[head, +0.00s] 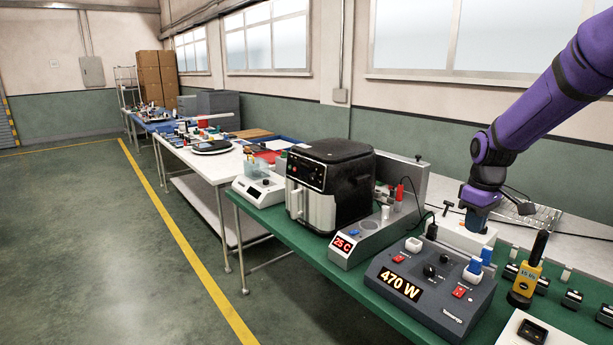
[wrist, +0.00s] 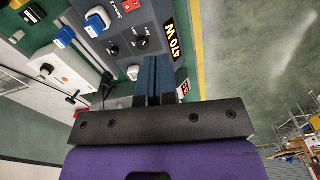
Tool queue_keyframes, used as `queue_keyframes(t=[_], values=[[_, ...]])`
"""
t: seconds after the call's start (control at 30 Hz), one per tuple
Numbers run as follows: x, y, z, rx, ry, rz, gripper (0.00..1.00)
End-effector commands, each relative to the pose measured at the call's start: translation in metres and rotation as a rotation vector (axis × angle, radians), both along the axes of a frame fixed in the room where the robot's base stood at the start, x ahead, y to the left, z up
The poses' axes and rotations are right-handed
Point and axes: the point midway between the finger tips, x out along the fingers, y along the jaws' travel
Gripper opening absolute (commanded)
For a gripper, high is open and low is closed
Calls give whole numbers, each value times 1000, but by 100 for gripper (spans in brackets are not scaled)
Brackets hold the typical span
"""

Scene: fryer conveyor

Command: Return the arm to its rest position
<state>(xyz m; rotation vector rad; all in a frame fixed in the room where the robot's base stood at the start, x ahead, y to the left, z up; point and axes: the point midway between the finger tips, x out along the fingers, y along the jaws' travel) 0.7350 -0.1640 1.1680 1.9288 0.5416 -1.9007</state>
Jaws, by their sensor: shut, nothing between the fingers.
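My purple arm reaches in from the upper right of the head view, and my gripper (head: 477,220) points down above the back of the green bench (head: 282,228). In the wrist view my gripper (wrist: 155,62) shows its two dark blue fingers side by side, shut with nothing between them. The fingers point toward the power meter box (wrist: 140,40), which reads 470 W. The gripper appears clear of the things on the bench, though the exact gap cannot be told.
The power meter (head: 430,285) stands on the bench, with a black air fryer (head: 335,180) and a grey unit reading 25 C (head: 345,246) to its left. A yellow handheld device (head: 525,282) stands at right. Open floor (head: 95,250) lies at left.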

Motion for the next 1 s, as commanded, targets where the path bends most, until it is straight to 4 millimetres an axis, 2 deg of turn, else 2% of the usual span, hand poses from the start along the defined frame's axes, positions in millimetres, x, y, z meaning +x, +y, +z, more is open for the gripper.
queue_keyframes(t=[0.03, 0.2, 0.5, 0.7, 1.0], values=[[-10, 7, 16, -13, -20, -17, 0], [-46, 27, 58, -39, -76, -90, 0], [-120, 58, 115, -50, -188, -224, 0], [-173, 73, 139, -30, -265, -314, 0], [-252, 89, 154, 42, -372, -446, 0]])
